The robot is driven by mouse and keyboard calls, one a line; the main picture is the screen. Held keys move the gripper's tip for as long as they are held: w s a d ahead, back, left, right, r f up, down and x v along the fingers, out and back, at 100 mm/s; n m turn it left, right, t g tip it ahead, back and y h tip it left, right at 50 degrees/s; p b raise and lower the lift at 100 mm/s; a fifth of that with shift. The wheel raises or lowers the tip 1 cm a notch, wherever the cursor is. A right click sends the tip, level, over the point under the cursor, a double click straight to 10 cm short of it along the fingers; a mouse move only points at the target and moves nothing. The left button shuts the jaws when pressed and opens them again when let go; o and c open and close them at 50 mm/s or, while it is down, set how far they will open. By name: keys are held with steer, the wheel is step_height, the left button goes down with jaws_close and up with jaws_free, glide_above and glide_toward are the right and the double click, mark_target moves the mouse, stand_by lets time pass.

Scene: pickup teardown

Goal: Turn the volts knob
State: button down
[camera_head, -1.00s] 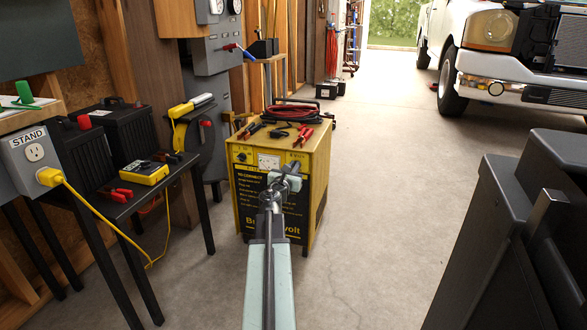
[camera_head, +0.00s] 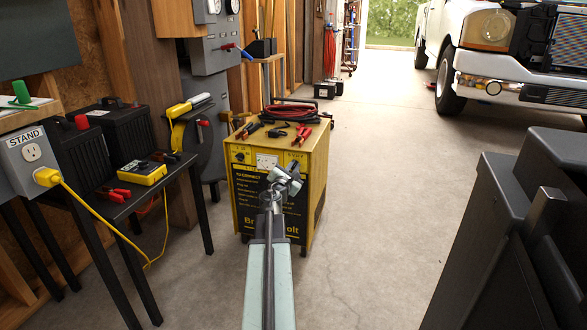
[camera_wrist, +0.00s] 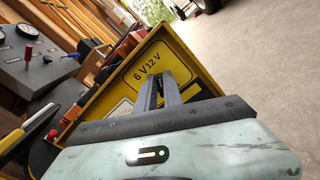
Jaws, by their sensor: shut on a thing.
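The yellow and black battery charger (camera_head: 318,160) stands on the floor ahead, with a meter and a small dial on its front panel. My gripper (camera_head: 290,170) is at the upper right of that panel. In the wrist view the panel (camera_wrist: 185,56) is tilted, and its "6V 12V" label (camera_wrist: 148,68) shows just beyond the fingers. My gripper (camera_wrist: 165,82) is shut on the volts knob below the label. The fingers hide the knob, so its pointer setting cannot be read.
Red and black clamps and coiled cable (camera_head: 290,116) lie on top of the charger. A black table (camera_head: 130,200) with a yellow meter (camera_head: 142,172) stands to the left. A white truck (camera_head: 500,60) is at the back right. The floor between is clear.

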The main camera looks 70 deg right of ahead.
steer(key=shift+d, duration=0.1)
steer(key=c, duration=1.5)
jaws_free()
steer(key=a, duration=0.8)
steer(key=shift+s, duration=0.25)
